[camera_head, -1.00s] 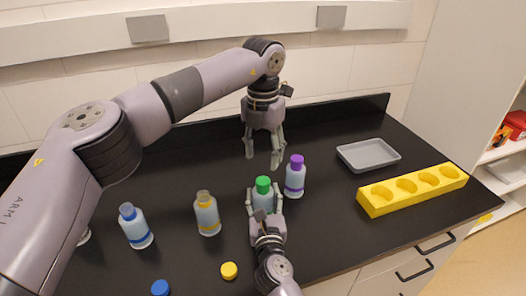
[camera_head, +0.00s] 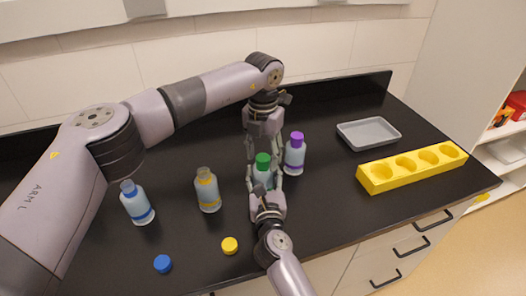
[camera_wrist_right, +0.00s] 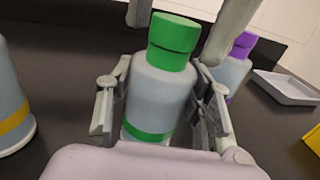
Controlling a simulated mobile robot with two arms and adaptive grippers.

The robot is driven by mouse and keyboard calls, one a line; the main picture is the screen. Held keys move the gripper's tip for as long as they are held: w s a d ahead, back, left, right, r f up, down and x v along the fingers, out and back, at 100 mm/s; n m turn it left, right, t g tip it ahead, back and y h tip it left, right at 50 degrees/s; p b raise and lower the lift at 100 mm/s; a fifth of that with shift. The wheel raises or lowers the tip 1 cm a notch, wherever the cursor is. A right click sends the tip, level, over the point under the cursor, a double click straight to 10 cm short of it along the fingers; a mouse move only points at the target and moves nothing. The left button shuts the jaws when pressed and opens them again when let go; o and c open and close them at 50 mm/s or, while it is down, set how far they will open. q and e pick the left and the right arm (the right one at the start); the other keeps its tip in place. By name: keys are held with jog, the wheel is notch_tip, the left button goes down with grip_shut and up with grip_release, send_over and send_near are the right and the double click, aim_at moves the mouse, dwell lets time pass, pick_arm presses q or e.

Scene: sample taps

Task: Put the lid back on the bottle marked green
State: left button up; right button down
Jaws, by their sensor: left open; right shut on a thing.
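The bottle marked green (camera_wrist_right: 158,100) has a pale body with a green band near its base, and it stands upright on the counter. A green lid (camera_wrist_right: 174,40) sits on its top and looks slightly tilted in the wrist view; whether it is screwed down I cannot tell. My right gripper (camera_head: 264,184) is shut on the bottle's body, one finger on each side. My left gripper (camera_head: 262,164) points down from above, open, with its fingers on either side of the green lid. In the wrist view its fingers are apart from the lid.
A purple-lidded bottle (camera_head: 295,157) stands close behind to the right. A yellow-banded bottle (camera_head: 208,192) and a blue-banded bottle (camera_head: 138,206) stand left. A yellow cap (camera_head: 230,245) and blue cap (camera_head: 162,263) lie in front. A grey tray (camera_head: 369,134) and yellow rack (camera_head: 376,184) are right.

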pick_arm(q)
grip_shut()
dwell(0.4)
jog(key=m, duration=0.4)
jog(key=shift+m, duration=0.4)
jog(key=shift+o, duration=0.5)
grip_release()
notch_tip(320, 180, up, 12)
